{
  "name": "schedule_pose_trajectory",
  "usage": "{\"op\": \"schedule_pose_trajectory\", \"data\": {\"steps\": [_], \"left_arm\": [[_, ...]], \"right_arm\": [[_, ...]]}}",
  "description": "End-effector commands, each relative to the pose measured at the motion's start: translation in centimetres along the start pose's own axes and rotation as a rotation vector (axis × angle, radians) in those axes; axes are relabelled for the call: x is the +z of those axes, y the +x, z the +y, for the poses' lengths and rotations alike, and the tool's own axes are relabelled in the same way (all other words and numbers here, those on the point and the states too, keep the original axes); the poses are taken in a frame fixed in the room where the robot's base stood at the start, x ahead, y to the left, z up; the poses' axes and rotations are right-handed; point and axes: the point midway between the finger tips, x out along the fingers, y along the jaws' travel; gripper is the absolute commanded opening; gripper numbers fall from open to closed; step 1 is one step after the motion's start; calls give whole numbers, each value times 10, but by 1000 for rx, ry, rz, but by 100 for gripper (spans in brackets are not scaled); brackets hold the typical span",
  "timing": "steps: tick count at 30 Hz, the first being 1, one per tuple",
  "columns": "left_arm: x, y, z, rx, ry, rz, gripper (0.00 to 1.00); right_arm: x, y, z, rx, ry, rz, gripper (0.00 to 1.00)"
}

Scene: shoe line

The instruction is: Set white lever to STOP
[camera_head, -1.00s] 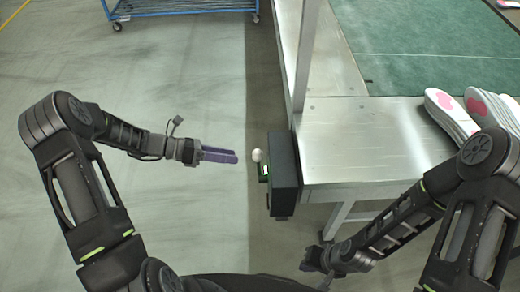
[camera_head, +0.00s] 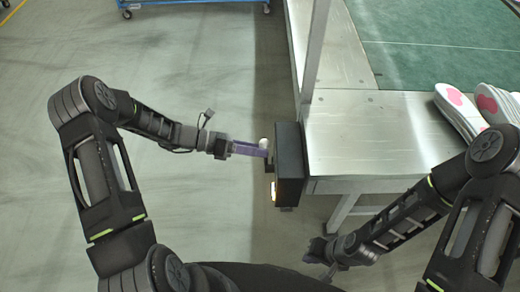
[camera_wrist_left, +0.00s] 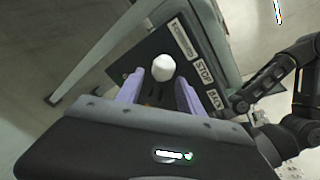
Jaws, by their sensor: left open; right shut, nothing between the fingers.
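The white lever knob (camera_head: 264,143) sticks out from the left face of the dark control box (camera_head: 289,165) on the end of the metal table. In the left wrist view the knob (camera_wrist_left: 163,67) lies between the tips of my two purple fingers, by a panel with the labels FORWARD (camera_wrist_left: 180,38), STOP (camera_wrist_left: 203,70) and BACK (camera_wrist_left: 214,100). I cannot tell exactly which label the lever lines up with. My left gripper (camera_head: 262,150) is open around the knob; contact is unclear. My right gripper (camera_head: 325,268) is shut and empty, low beside the table leg.
The metal table (camera_head: 385,140) runs right of the box, with a green belt (camera_head: 440,50) behind and shoe soles (camera_head: 470,110) on its right. A metal post rises behind the box. A blue cart (camera_head: 175,4) stands far back. The floor at left is clear.

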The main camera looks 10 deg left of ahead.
Motion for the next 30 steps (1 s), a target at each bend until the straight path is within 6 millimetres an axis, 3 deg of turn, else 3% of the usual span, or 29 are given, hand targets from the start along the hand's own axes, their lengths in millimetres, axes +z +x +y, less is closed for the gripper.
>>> {"op": "schedule_pose_trajectory", "data": {"steps": [4,12,27,30], "left_arm": [[0,11,0,-1,-1,0,44],[0,12,0,0,0,0,44],[0,12,0,0,0,0,4],[0,12,0,0,0,0,0]], "right_arm": [[0,0,0,0,0,0,0],[0,0,0,0,0,0,0],[0,0,0,0,0,0,0],[0,0,0,0,0,0,0]]}}
